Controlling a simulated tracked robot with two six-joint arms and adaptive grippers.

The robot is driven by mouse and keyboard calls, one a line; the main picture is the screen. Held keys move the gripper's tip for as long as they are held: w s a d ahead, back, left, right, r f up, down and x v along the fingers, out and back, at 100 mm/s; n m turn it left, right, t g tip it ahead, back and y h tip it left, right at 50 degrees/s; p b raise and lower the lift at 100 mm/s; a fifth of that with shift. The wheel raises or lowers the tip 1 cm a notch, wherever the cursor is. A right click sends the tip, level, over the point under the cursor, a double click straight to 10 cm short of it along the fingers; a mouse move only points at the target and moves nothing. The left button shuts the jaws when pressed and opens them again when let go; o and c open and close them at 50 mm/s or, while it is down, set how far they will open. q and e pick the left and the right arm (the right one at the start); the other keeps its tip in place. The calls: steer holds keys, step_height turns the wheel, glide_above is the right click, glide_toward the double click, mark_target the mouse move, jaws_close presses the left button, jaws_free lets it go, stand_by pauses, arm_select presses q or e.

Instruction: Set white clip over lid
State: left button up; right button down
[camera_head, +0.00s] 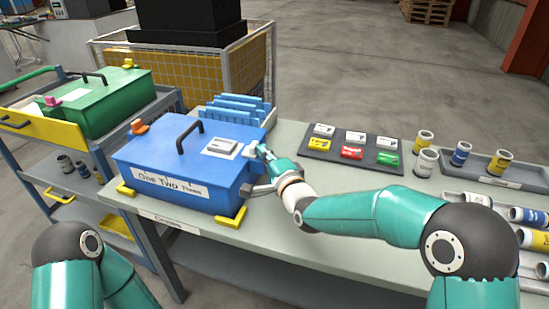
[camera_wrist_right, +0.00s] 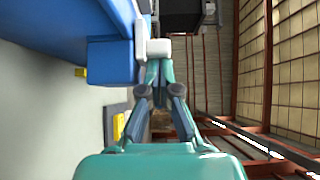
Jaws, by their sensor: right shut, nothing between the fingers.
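The blue box (camera_head: 185,165) has a closed blue lid with a black handle and a label reading "One Two Three" on its front. The white clip (camera_wrist_right: 157,48) is at the lid's right edge in the wrist view. It is small and partly hidden by my gripper in the head view. My right gripper (camera_wrist_right: 155,68) is shut and empty, its fingertips right at the clip; whether they touch it I cannot tell. In the head view the right gripper (camera_head: 263,153) is beside the box's right side. Only links of my left arm show.
An orange clip (camera_head: 139,127) is on the lid's left side. Yellow corner blocks (camera_head: 231,217) edge the box on the grey-green table. Blue slats (camera_head: 235,108) stand behind it. A dark tray (camera_head: 352,150) of colored pieces and several cans lie to the right.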

steer(key=shift+a, duration=0.1)
steer(key=w+d+b+v, duration=0.1)
steer(key=b+v, duration=0.3)
steer(key=v, duration=0.9)
steer(key=shift+w+d, duration=0.25)
steer(key=shift+d, duration=0.55)
steer(key=shift+f, duration=0.1)
